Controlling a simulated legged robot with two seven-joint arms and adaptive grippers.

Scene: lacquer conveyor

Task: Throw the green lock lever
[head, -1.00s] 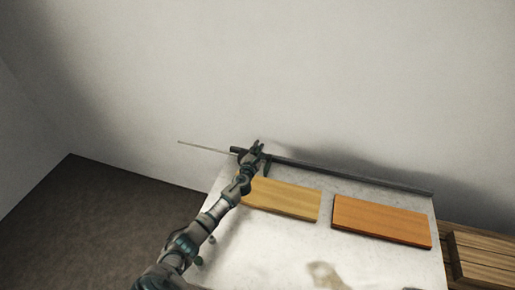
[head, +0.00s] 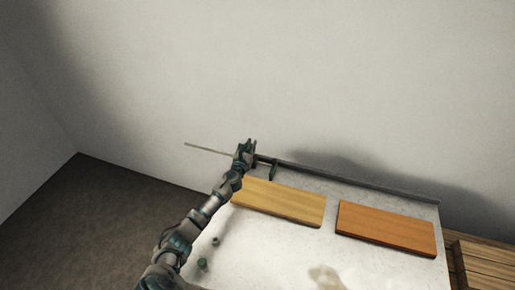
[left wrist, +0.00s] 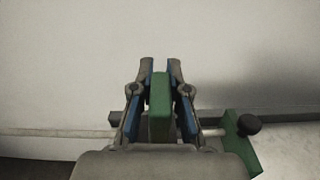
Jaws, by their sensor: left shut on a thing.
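The green lock lever's grip (left wrist: 160,108) stands upright between the two fingers of my left gripper (left wrist: 160,85) in the left wrist view. The fingers are shut on it, with blue pads on either side. In the head view my left gripper (head: 247,146) is at the left end of the dark rail along the table's back edge, and it hides the held grip there. A green bracket (left wrist: 241,153) with a black knob (left wrist: 249,124) is to the right of the fingers. A green piece (head: 273,171) also shows right of the gripper in the head view. My right gripper is out of view.
A pale table (head: 290,245) carries a yellow board (head: 280,201) and an orange board (head: 386,228). The dark rail (head: 350,181) runs along its back edge. A thin rod (head: 205,149) sticks out left. Wooden slats (head: 483,268) are at the right.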

